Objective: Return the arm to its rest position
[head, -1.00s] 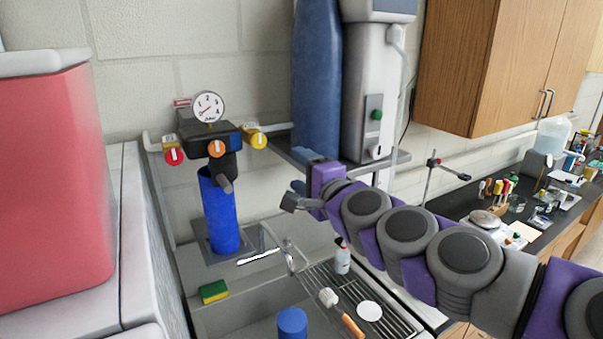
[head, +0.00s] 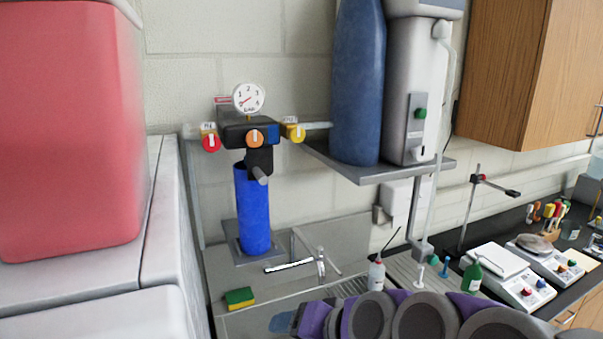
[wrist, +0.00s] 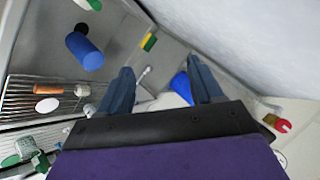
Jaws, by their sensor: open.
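My arm, purple and grey, lies low across the bottom right of the head view. My gripper shows in the wrist view (wrist: 163,88), with its two blue-grey fingers spread apart and nothing between them touching either finger. In the head view the gripper end is low near the bottom edge, and its fingers are hard to make out. The wrist camera looks down on the sink, with the blue filter cylinder (wrist: 182,88) farther off behind the fingers.
The blue filter with a gauge (head: 252,210) hangs on the wall left of a shelf (head: 375,173) bearing a blue tank (head: 357,85). A red container (head: 70,130) stands at left. A yellow-green sponge (head: 239,298) lies by the sink. Bottles and scales (head: 507,275) crowd the right.

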